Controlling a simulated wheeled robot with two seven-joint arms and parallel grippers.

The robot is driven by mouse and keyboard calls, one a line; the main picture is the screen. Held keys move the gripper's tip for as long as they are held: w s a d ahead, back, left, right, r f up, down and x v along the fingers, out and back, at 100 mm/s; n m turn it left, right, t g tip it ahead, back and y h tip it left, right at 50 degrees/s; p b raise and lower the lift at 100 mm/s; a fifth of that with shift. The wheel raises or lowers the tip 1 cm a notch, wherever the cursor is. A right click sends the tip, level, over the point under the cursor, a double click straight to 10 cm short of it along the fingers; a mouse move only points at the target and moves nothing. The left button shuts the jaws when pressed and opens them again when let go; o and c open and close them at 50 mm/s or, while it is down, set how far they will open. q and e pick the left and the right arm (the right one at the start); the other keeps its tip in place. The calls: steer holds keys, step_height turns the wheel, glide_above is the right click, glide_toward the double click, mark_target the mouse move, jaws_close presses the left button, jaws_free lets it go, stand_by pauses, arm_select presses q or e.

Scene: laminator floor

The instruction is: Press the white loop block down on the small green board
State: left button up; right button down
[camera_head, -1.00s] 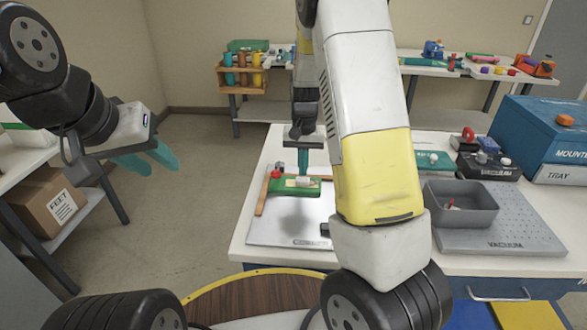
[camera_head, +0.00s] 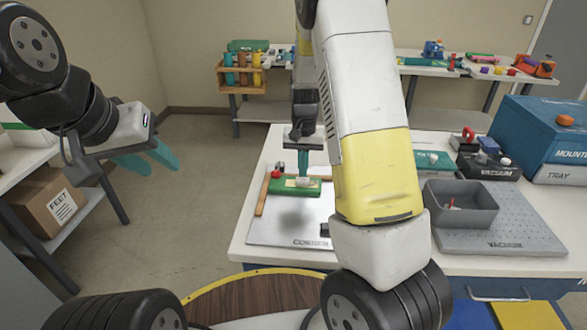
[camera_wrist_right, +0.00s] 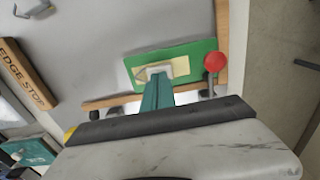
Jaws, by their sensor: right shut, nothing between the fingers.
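The small green board (camera_head: 283,187) lies on a light plate on the table, with a pale yellow patch on top. It also shows in the right wrist view (camera_wrist_right: 205,52). The white loop block (camera_head: 306,182) sits on that patch; it also shows in the wrist view (camera_wrist_right: 156,71). My right gripper (camera_head: 303,174) is shut and empty, its teal fingertips (camera_wrist_right: 157,82) pointing down at the block. They appear at or just above its top; contact is unclear, and the fingers partly hide it. My left gripper (camera_head: 161,168) is open and empty, away from the table at left.
A red knob (camera_wrist_right: 215,62) stands at one end of the green board. A wooden edge stop (camera_head: 264,184) runs along the plate's left side. A grey bin (camera_head: 460,205) and a perforated vacuum plate (camera_head: 500,238) are to the right. The front of the light plate is clear.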

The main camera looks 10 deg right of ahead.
steer(key=shift+s+f, duration=0.1)
steer(key=shift+f, duration=0.65)
stand_by(0.9)
steer(key=shift+r, duration=3.65)
steer(key=s+a+r+n+t+y, duration=0.1)
steer(key=s+r+n+t+y, duration=0.15)
steer(key=s+r, duration=0.95)
steer(key=s+a+r+n+t, duration=0.1)
steer(key=s+r+t, duration=0.2)
steer(key=s, duration=0.9)
step_height(320, 180, up, 2)
steer(key=shift+r+t, duration=0.1)
steer(key=shift+t, duration=0.25)
steer(key=c, duration=2.1)
jaws_free()
steer(key=shift+a, duration=0.1)
